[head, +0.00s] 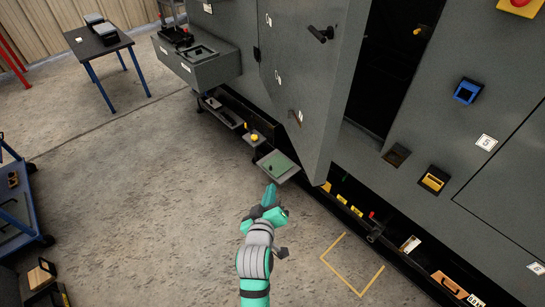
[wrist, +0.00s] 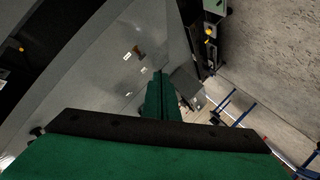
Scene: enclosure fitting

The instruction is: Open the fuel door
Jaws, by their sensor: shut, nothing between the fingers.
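A large grey door (head: 308,85) on the grey enclosure stands swung out, with a black handle (head: 320,33) and small white labels on its face. A dark opening (head: 392,65) shows to its right. I cannot tell for certain whether this is the fuel door. My green gripper (head: 270,193) is shut and empty, low over the floor in front of the enclosure, below the door's lower edge and apart from it. In the wrist view the shut fingers (wrist: 159,80) point toward a grey labelled panel (wrist: 110,60).
A low shelf with a green-topped tray (head: 278,166) and a yellow knob (head: 254,137) lies just beyond my gripper. A grey drawer unit (head: 205,68) juts out at the upper left. A blue cart (head: 25,205) stands at left. The floor between is clear.

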